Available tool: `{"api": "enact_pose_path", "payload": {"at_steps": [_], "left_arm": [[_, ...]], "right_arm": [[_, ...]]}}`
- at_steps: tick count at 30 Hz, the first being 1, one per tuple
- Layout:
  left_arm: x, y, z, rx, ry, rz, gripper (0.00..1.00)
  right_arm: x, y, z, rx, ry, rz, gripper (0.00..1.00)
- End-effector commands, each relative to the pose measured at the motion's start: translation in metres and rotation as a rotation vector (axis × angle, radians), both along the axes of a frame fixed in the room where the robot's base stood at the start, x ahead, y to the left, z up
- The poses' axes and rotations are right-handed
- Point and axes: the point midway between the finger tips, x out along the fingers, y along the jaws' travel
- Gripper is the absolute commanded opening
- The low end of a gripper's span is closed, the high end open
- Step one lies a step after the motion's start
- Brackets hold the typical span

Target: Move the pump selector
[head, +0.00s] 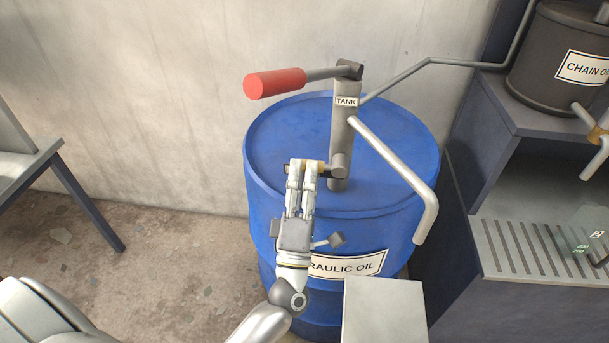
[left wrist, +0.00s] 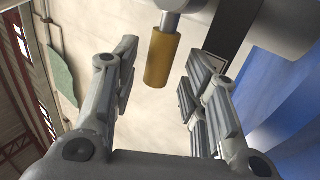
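The pump (head: 344,135) stands upright on the blue hydraulic oil drum (head: 400,150), with a TANK label near its top. Its selector, a small brass-yellow handle (head: 322,168), sticks out to the left at the pump's lower part and is partly hidden by my gripper. The handle shows as a yellow cylinder on a grey stem in the left wrist view (left wrist: 161,58). My left gripper (head: 302,166) is at the handle, fingers pointing up in the head view. In the left wrist view the fingers are apart, with the handle between and beyond their tips; no contact shows. My right gripper is not in view.
The pump's red-gripped lever (head: 275,83) reaches left above my gripper. A bent grey spout (head: 395,170) hangs over the drum's right side. A cabinet (head: 530,130) with a chain oil can (head: 560,60) stands at right. A table (head: 50,165) stands at left; the floor between is clear.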

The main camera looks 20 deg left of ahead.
Motion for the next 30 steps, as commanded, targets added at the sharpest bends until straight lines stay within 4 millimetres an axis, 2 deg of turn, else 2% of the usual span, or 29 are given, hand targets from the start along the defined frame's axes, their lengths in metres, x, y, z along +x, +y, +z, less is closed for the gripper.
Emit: {"api": "enact_pose_path", "payload": {"at_steps": [11, 14, 24, 30], "left_arm": [[-0.005, -0.001, -0.004, 0.005, 0.001, 0.001, 0.42], [-0.017, -0.005, -0.013, 0.005, 0.004, 0.0, 0.42], [-0.074, -0.02, -0.052, 0.005, 0.005, -0.001, 0.42], [-0.093, -0.025, -0.064, 0.003, 0.002, 0.0, 0.42]], "right_arm": [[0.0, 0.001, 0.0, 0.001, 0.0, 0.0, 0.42], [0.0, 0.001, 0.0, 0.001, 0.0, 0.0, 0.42], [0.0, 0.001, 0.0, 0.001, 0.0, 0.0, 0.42], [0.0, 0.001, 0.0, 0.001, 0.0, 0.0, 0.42]]}}
